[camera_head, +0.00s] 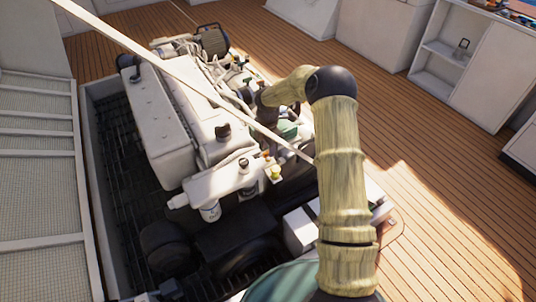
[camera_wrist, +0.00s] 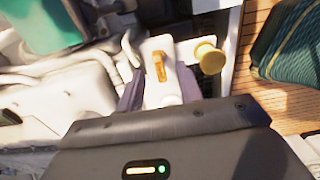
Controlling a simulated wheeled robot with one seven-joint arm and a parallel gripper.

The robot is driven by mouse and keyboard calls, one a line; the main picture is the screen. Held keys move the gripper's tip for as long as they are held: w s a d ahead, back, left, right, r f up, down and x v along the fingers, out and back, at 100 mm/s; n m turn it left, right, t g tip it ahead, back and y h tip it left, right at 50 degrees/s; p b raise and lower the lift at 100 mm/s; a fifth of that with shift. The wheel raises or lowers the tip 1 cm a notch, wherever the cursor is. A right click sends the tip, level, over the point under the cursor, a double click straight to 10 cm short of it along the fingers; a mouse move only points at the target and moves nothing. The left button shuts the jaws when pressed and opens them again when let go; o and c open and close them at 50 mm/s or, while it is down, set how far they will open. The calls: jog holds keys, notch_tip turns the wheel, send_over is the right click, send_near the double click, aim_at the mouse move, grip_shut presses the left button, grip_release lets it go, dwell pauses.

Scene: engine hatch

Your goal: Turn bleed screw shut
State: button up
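A small brass-orange screw (camera_wrist: 159,66), which looks like the bleed screw, stands on a white block in the wrist view. A round yellow knob (camera_wrist: 210,58) sits just right of it. My gripper (camera_wrist: 160,84) has its two purple-grey fingers apart, one on each side of the white block. The screw shows beyond the fingertips; I cannot tell whether the fingers touch the block. In the head view my arm reaches over the engine (camera_head: 170,115), and the fingertips cannot be made out there.
The white engine sits in a sunken hatch with a pale rim (camera_head: 92,190). Hoses and fittings crowd its right side. A pale bar (camera_head: 160,60) crosses diagonally above the engine. A dark green ribbed object (camera_wrist: 288,45) lies right of the knob. Wooden deck (camera_head: 460,220) is clear at right.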

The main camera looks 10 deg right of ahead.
jog(key=shift+f, duration=1.55)
grip_shut()
